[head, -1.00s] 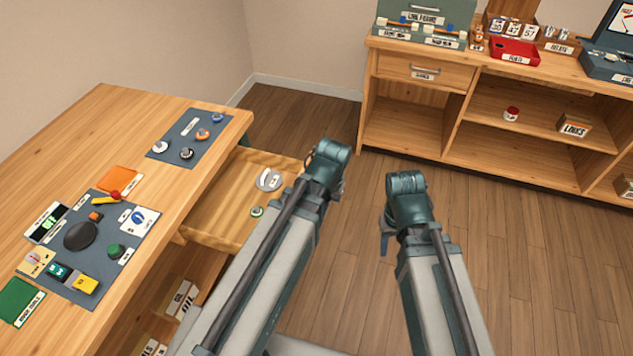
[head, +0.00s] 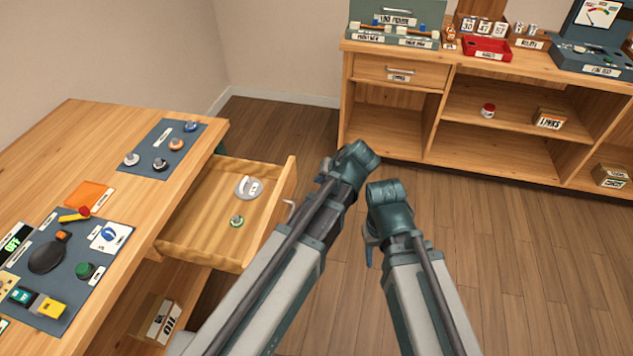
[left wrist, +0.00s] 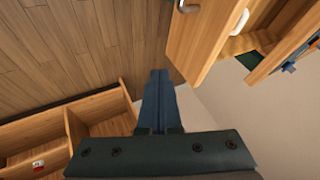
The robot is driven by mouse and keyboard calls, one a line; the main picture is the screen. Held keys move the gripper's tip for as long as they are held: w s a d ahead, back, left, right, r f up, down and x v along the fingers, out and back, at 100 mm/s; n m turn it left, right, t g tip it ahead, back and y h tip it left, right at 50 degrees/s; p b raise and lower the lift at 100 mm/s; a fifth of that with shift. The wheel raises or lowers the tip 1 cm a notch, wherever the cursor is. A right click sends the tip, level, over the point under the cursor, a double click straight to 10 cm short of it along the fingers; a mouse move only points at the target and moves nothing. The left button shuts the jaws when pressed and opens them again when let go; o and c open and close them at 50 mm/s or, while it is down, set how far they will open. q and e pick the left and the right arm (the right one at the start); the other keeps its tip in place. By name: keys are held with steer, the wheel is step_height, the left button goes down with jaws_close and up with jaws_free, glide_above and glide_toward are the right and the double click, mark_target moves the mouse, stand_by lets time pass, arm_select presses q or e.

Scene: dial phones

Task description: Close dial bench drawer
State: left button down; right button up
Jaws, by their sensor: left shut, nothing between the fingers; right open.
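The wooden bench drawer (head: 195,236) stands pulled out from the right side of the bench (head: 75,135) in the head view. Its handle (head: 289,208) is on the outer front. A grey-white round part (head: 248,187) and a small green ring (head: 237,221) lie inside it. My left gripper (head: 326,168) is to the right of the drawer front, apart from it. In the left wrist view my left gripper (left wrist: 157,80) is shut and empty, with the drawer front (left wrist: 200,40) to its upper right. My right gripper (head: 369,255) is further right, open, its fingers mostly hidden.
Blue-grey mats (head: 140,160) with dial parts lie on the bench top. A shelf unit (head: 500,75) with a shut drawer (head: 400,72) stands along the back wall. The wooden floor (head: 520,260) on the right is clear.

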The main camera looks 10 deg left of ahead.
arm_select(q)
steer(key=shift+w+a+f+b, duration=0.5)
steer(key=shift+a+f+b, duration=0.35)
steer(key=shift+a+f, duration=0.3)
steer(key=shift+w+a+f+b, duration=0.55)
steer(key=shift+a+f+b, duration=0.35)
steer(key=shift+a, duration=0.45)
steer(key=shift+w+a+f+b, duration=0.5)
steer(key=shift+a+f+b, duration=0.3)
steer(key=shift+a+f, duration=0.35)
steer(key=shift+a+r, duration=0.1)
glide_above(220, 179)
steer(key=shift+d, duration=0.25)
steer(key=shift+a, duration=0.25)
steer(key=shift+w+a+r, duration=0.1)
